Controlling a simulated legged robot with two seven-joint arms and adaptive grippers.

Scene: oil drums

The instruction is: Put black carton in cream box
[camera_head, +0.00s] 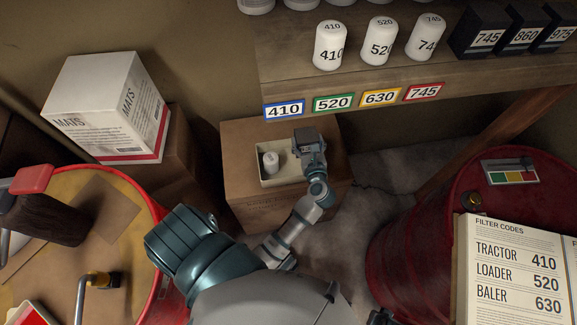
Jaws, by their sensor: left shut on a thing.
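The cream box (265,179) is a shallow open tray on top of a brown cardboard carton. A white cylinder (271,161) stands inside it on the left. My left gripper (311,146) is over the right part of the cream box, shut on a dark thing that I take for the black carton (306,134). Gripper and carton are both dark and blend together, so the carton's outline and any contact with the tray are unclear. My left arm hides the box's right end. My right gripper does not show clearly.
A shelf above holds white cylinders (330,46) and black cartons (483,32) over coloured number labels. Red drums stand left (149,200) and right (400,233). A white MATS box (103,106) is at left, and a filter-code book (512,270) lies on the right drum.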

